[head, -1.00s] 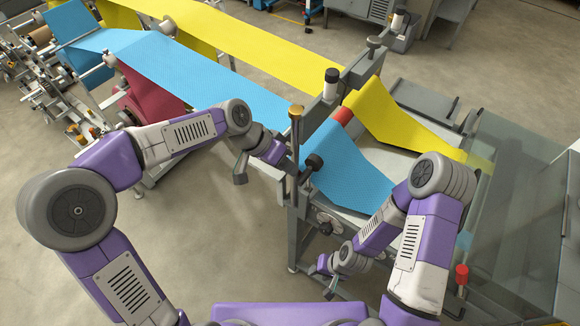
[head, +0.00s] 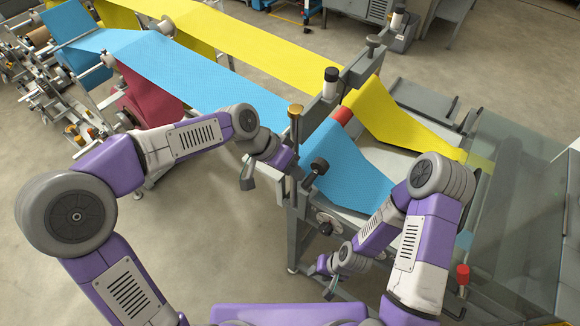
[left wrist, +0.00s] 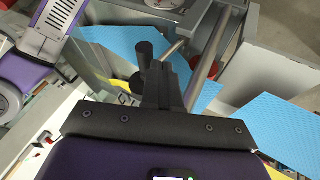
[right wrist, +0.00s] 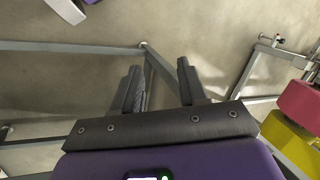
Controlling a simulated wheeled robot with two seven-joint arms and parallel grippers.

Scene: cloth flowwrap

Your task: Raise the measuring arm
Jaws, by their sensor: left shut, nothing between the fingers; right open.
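A short arm with a black knobbed end (head: 319,165), which looks like the measuring arm, stands by the blue web at the near-left corner of the machine frame. In the left wrist view, a black knob (left wrist: 146,51) shows just left of my left fingertips. My left gripper (left wrist: 162,70) is shut and empty, close beside this knob; I cannot tell whether they touch. In the head view its fingers are hard to make out beside the post. My right gripper (right wrist: 158,76) is open and empty, low in front of the machine, over bare floor and frame bars.
The blue web (head: 345,165) and yellow web (head: 395,120) run over the machine bed. A brass-topped post (head: 296,115) stands beside my left gripper. A handwheel (head: 326,222) sits below. A clear guard (head: 520,190) and red button (head: 463,273) are at right.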

